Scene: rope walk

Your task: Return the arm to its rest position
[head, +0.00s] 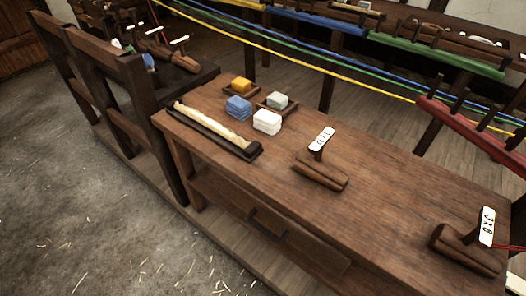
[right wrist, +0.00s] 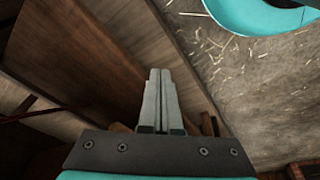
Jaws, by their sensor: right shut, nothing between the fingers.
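My right gripper (right wrist: 158,100) shows in the right wrist view with its two grey fingers together and nothing between them. It is over or beside dark wooden boards, with the floor beyond at the right. Neither gripper shows in the head view. My left gripper is in no view. The head view shows a wooden workbench (head: 375,185) with no arm over it.
Straw-strewn floor (head: 80,190) is open at left.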

